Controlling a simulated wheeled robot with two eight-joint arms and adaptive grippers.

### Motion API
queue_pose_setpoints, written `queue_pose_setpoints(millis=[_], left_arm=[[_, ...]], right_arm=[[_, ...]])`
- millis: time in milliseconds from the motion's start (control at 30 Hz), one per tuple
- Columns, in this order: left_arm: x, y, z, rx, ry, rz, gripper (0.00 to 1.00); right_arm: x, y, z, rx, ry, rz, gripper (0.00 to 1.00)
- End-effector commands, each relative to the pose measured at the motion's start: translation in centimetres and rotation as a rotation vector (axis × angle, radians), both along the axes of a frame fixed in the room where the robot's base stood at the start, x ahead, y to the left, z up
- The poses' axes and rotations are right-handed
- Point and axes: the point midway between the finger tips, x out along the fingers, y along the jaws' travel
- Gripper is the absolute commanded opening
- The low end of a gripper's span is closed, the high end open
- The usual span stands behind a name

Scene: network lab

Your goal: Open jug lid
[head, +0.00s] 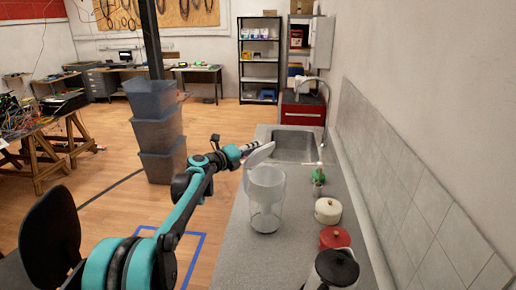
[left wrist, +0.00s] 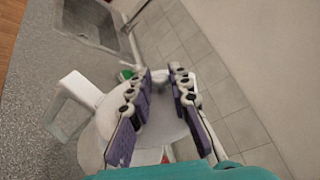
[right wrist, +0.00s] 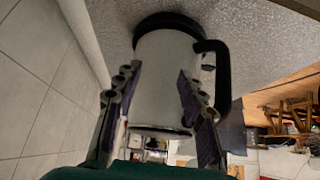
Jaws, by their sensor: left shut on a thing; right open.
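The clear jug (head: 266,195) stands upright on the grey counter. Its pale lid (head: 259,155) is tilted up from the rim, with its raised edge toward my left gripper (head: 240,151). In the left wrist view the jug's white handle (left wrist: 62,108) is at the left, and the lid (left wrist: 160,125) lies between the purple finger pads of my left gripper (left wrist: 162,74), which is shut on it. My right gripper (right wrist: 158,76) shows only in its own wrist view, open, with a white vessel with a black handle (right wrist: 165,80) in the view between its fingers.
On the counter (head: 240,255), right of the jug, stand a black-lidded vessel (head: 338,268), a red pot (head: 335,238), a cream pot (head: 328,211) and a small green item (head: 319,174). A sink (head: 292,146) lies behind. A tiled wall (head: 410,180) bounds the right side.

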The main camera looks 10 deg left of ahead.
Motion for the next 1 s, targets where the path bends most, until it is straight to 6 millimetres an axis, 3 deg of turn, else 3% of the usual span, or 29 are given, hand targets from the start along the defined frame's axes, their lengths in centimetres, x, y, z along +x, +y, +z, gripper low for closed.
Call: queue_pose_setpoints(millis=[400, 933, 967, 1000], left_arm=[[1.2, 1.4, 0.3, -0.142, 0.118, 0.0, 0.0], [1.3, 1.6, 0.2, -0.16, 0.133, 0.001, 0.0], [1.3, 1.6, 0.2, -0.16, 0.133, 0.001, 0.21], [1.3, 1.6, 0.2, -0.16, 0.133, 0.001, 0.32]], right_arm=[[0.0, 0.0, 1.5, 0.0, 0.0, 0.0, 0.4], [0.0, 0.0, 1.5, 0.0, 0.0, 0.0, 0.4], [0.0, 0.0, 1.5, 0.0, 0.0, 0.0, 0.4], [0.0, 0.0, 1.5, 0.0, 0.0, 0.0, 0.4]])
